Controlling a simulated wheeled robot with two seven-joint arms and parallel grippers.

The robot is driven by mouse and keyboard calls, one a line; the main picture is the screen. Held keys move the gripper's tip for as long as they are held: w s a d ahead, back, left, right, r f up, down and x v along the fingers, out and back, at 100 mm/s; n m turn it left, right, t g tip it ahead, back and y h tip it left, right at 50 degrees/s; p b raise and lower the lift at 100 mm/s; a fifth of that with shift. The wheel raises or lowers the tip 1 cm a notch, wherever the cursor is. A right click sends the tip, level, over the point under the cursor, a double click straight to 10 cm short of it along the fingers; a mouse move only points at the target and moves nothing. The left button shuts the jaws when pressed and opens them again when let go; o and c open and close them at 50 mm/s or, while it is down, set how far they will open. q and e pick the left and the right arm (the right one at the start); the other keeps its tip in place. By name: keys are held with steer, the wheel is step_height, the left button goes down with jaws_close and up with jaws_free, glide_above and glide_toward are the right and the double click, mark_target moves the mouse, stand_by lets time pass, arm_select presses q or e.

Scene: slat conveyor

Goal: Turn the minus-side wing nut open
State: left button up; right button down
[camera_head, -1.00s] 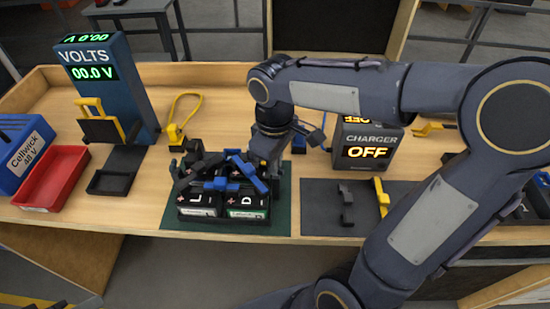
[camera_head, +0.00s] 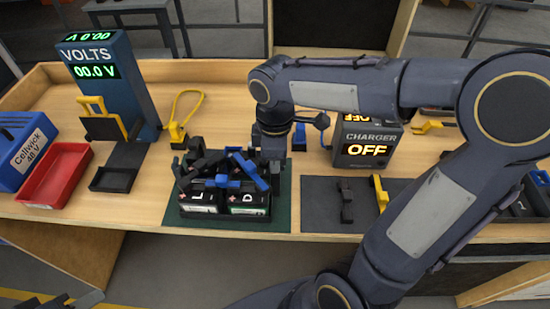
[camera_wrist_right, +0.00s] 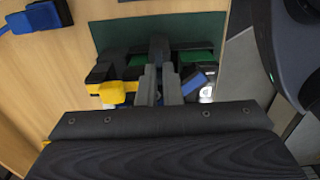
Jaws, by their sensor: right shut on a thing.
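The battery pack, with a front block marked L (camera_head: 201,197) and one marked D (camera_head: 248,199), stands on a green mat (camera_head: 283,216). Black and blue clamp pieces lie across its top, including a tilted blue bar (camera_head: 257,178) at the right. My right gripper (camera_head: 271,160) points down at the pack's back right corner. In the right wrist view its two grey fingers (camera_wrist_right: 160,88) are close together, shut on a small dark part, apparently the minus-side wing nut, mostly hidden between them. A yellow piece (camera_wrist_right: 116,92) and a blue piece (camera_wrist_right: 197,82) flank the fingers. My left gripper is not in view.
The charger (camera_head: 367,146) reads OFF at the back right. The voltmeter (camera_head: 100,85) reads 00.0 V at the back left. A red tray (camera_head: 56,176) and a small black tray (camera_head: 113,180) stand at the left. A dark mat (camera_head: 322,211) lies to the right of the pack.

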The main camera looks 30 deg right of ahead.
steer(key=c, duration=1.6)
jaws_free()
step_height(320, 180, up, 8)
steer(key=shift+f, duration=0.1)
